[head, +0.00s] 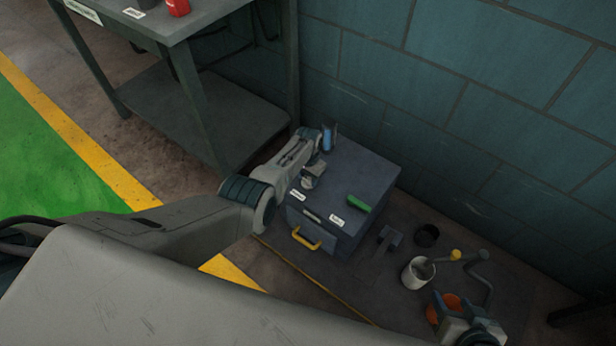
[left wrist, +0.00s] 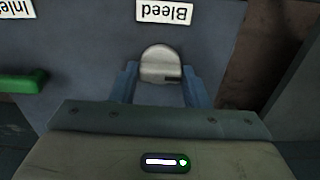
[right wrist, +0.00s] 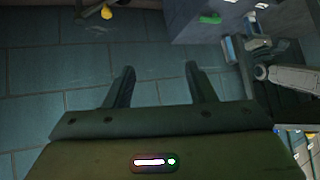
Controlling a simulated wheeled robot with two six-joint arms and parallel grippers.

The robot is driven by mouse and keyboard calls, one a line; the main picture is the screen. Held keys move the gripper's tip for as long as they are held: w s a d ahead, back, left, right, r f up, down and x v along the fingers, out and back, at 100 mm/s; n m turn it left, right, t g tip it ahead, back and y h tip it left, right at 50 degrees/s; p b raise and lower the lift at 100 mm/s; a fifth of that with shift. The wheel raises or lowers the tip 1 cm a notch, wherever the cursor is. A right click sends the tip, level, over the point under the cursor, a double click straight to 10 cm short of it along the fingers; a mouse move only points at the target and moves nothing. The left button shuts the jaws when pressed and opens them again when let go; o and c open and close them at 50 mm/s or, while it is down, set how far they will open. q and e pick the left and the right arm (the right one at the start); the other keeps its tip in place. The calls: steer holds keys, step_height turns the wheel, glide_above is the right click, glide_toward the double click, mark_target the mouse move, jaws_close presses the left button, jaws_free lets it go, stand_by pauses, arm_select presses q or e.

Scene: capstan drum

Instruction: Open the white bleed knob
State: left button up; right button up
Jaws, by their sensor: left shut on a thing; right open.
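The white bleed knob (left wrist: 160,60) shows in the left wrist view as a pale round-topped knob with a dark mark low on its right. It sits on the dark cabinet (head: 362,172), beside the Bleed label (left wrist: 164,12), which appears upside down. My left gripper (left wrist: 158,74) is shut on the knob, one blue finger on each side. In the head view my left gripper (head: 311,174) is over the cabinet's left side and largely hides the knob. My right gripper (right wrist: 160,78) is open and empty; it shows at the bottom right of the head view (head: 464,318).
A green handle (head: 358,203) lies near the Inlet label (head: 337,220). A yellow handle (head: 306,238) is on the cabinet front. To the right are a white cup (head: 417,275), an orange object (head: 438,311) and a crank with a yellow knob (head: 456,254). A grey table (head: 226,130) stands behind left.

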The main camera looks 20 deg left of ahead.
mark_target(308, 179)
arm_select(q)
steer(key=o, duration=1)
arm_select(e)
steer(key=shift+r, duration=0.1)
arm_select(q)
step_height(308, 179, up, 11)
steer(key=p, duration=0.5)
steer(key=shift+f, duration=0.1)
arm_select(e)
steer(key=s+d+r+g+h, duration=0.2)
steer(key=s+d+r+g, duration=0.1)
steer(key=d+r+g, duration=0.1)
steer(key=shift+s+n+g, duration=0.2)
steer(key=shift+n+g, duration=0.2)
